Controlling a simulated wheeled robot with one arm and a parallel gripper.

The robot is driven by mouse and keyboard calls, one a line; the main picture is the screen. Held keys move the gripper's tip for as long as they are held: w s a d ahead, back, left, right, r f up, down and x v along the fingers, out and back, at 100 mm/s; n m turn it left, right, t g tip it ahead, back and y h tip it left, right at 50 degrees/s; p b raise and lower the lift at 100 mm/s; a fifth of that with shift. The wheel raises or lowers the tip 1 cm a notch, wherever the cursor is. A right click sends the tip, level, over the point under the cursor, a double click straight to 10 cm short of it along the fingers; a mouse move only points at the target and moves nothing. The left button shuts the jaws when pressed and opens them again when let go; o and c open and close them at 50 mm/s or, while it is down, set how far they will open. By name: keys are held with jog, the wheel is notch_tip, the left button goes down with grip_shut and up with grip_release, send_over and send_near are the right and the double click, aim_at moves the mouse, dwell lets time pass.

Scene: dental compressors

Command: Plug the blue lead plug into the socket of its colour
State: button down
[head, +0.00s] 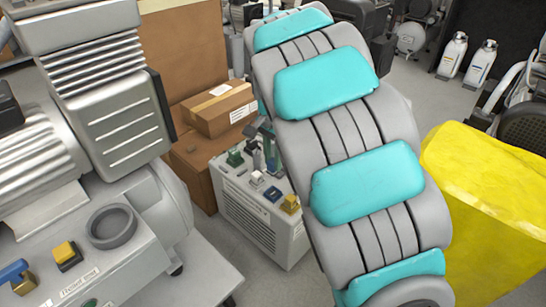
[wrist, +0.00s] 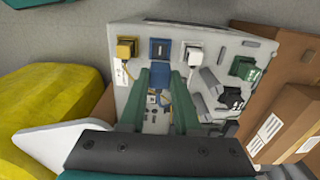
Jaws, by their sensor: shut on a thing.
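My gripper (wrist: 161,80) is shut on the blue lead plug (wrist: 160,74) in the wrist view. The plug sits between its green fingers, which partly hide it. The blue socket (wrist: 160,48) is on the light panel just beyond the plug, between a yellow fitting (wrist: 127,48) and a white one (wrist: 193,54). I cannot tell whether plug and socket touch. In the head view my gripper (head: 270,155) is over the top of the grey cabinet (head: 262,222), partly behind my arm. The blue socket (head: 272,195) shows there in front of it.
Green (wrist: 243,68) and black (wrist: 231,98) fittings are on the same panel. Cardboard boxes (head: 220,106) stand behind the cabinet. A large compressor (head: 95,120) fills the left, with a blue fitting (head: 16,272) at its front. A yellow bulky object (head: 485,205) is on the right.

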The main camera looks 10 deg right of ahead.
jog(key=shift+f+b, duration=0.5)
jog(key=shift+f, duration=3.05)
jog(key=shift+f+p, duration=0.4)
jog(key=shift+f, duration=0.65)
jog(key=shift+c, duration=1.1)
grip_release()
jog(key=shift+r+p, duration=1.65)
jog(key=shift+r, duration=1.9)
